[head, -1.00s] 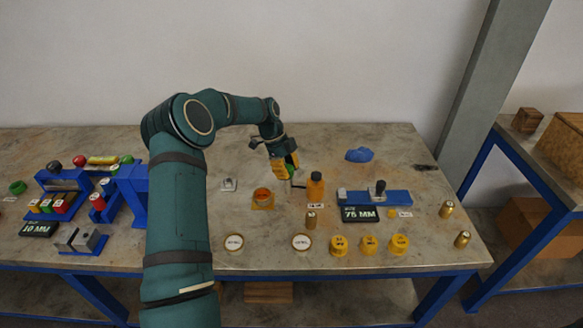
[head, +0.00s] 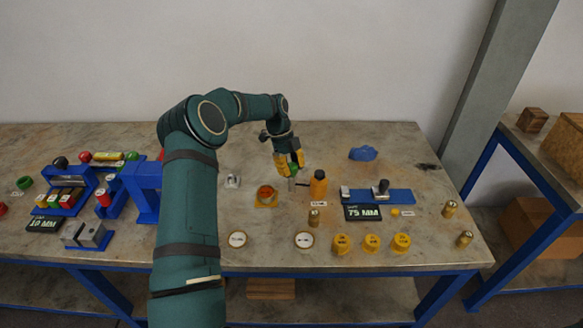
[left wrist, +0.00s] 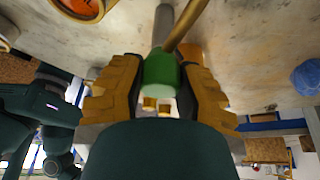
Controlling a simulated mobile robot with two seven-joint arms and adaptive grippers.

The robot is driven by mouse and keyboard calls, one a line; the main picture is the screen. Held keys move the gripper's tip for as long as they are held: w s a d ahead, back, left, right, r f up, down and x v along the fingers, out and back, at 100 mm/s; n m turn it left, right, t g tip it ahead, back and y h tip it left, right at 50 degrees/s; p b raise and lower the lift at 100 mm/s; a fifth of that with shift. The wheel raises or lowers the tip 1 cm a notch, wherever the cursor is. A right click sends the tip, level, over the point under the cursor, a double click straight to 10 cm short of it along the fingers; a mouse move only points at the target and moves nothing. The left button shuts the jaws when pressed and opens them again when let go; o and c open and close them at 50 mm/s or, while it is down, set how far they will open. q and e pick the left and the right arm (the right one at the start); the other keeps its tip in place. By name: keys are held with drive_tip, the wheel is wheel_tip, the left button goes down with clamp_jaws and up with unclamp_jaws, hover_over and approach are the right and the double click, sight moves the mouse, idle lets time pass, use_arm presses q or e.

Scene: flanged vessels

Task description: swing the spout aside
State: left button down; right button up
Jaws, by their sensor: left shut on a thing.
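My left gripper (head: 291,168), with yellow fingers, is shut on a green knob (head: 295,170) above the middle of the bench. In the left wrist view the green knob (left wrist: 160,72) sits between both fingers. A grey post (head: 292,185) stands below the knob. A thin rod, apparently the spout, runs from the post toward an orange bottle with a dark cap (head: 319,185). In the left wrist view this spout (left wrist: 185,25) is brass-coloured and slants up and right beside the grey post (left wrist: 163,25). My right gripper is not seen.
A yellow cup with orange inside (head: 266,195) stands just left of the post. To the right lie a blue fixture (head: 360,196) and a "75 MM" sign (head: 362,213). Yellow pots (head: 371,243) and white-topped discs (head: 304,241) line the front. The back of the bench is mostly clear.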

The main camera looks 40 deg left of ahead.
use_arm(q)
drive_tip(key=c, duration=0.6)
unclamp_jaws()
drive_tip(key=shift+d+f, duration=0.2)
drive_tip(key=shift+o, duration=0.2)
drive_tip(key=shift+a+r, duration=0.1)
drive_tip(key=v, duration=1.1)
drive_tip(key=shift+r, duration=0.4)
drive_tip(key=shift+a, duration=0.15)
